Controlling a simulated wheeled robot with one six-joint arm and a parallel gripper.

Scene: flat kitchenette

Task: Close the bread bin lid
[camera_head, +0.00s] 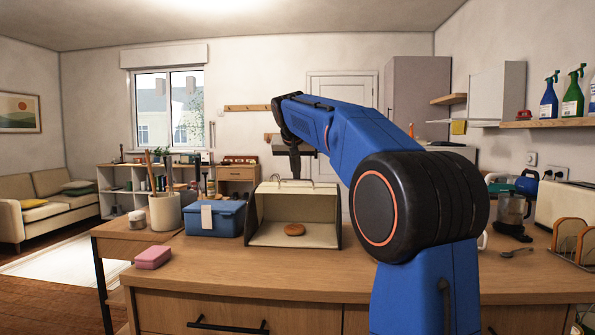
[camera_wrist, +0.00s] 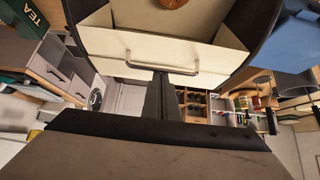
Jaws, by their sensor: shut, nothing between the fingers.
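The bread bin (camera_head: 339,235) stands on the wooden counter with its front open, and a round brown bun (camera_head: 295,230) lies inside. Its cream lid (camera_head: 268,187) is raised at the top, with a metal handle (camera_head: 280,180) along its edge. In the wrist view the lid (camera_wrist: 105,42) and handle (camera_wrist: 195,70) fill the upper middle, and part of the bun (camera_wrist: 172,3) shows. My gripper (camera_head: 295,176) points down at the lid's handle, shut and empty. In the wrist view my fingertips (camera_wrist: 161,76) are close to the handle; I cannot tell if they touch it.
A blue box (camera_head: 215,220) and a utensil crock (camera_head: 165,212) stand left of the bin. A pink block (camera_head: 153,257) lies near the counter's front left. A glass jug (camera_head: 513,210) and a rack (camera_head: 572,240) stand at the right. The counter before the bin is clear.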

